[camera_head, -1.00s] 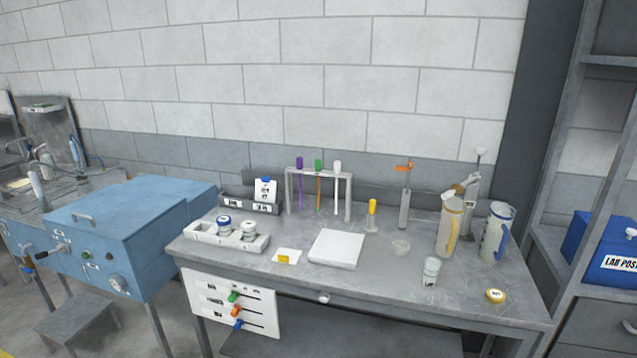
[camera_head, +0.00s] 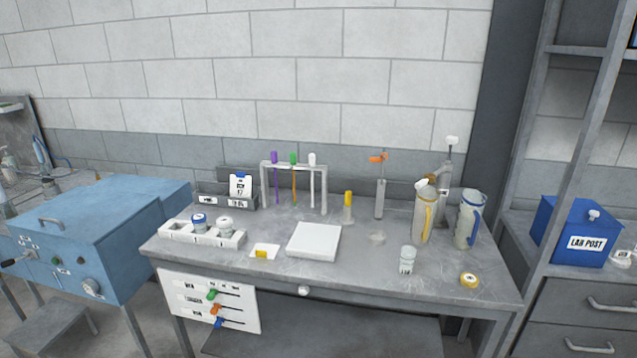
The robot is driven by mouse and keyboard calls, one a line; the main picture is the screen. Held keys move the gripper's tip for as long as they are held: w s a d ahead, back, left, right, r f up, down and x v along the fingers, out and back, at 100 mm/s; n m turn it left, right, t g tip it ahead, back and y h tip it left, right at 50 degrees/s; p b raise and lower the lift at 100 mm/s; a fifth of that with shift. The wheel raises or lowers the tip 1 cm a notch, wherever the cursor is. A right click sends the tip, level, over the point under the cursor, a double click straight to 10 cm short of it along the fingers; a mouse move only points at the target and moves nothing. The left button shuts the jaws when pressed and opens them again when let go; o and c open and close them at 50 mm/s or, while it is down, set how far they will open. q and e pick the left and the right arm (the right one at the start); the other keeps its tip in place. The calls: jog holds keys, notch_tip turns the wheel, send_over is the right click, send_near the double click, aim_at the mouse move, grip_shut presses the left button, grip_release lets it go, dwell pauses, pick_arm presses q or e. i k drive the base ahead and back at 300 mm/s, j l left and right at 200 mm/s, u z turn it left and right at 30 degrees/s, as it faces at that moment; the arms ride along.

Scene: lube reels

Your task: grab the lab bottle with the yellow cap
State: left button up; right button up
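On the grey workbench (camera_head: 350,285), a low round item with a yellow top and a white label (camera_head: 469,280) lies near the front right corner. I cannot tell whether it is a loose cap or a short bottle. A slim upright piece with a yellow top (camera_head: 348,208) stands further back, right of the tube rack. Neither of my grippers is in view.
A flat white plate (camera_head: 313,241) lies mid-bench. The tube rack (camera_head: 294,165) stands behind it. Two jugs, one yellow-handled (camera_head: 424,218) and one blue-handled (camera_head: 468,220), stand at the back right. A blue cabinet (camera_head: 90,235) is left; shelving with a blue box (camera_head: 583,232) is right.

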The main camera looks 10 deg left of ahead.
aim_at(407, 259)
jog(key=i+j+u, duration=0.2)
jog(key=i, duration=0.25)
jog(key=i+u, duration=0.25)
jog(key=i, duration=0.2)
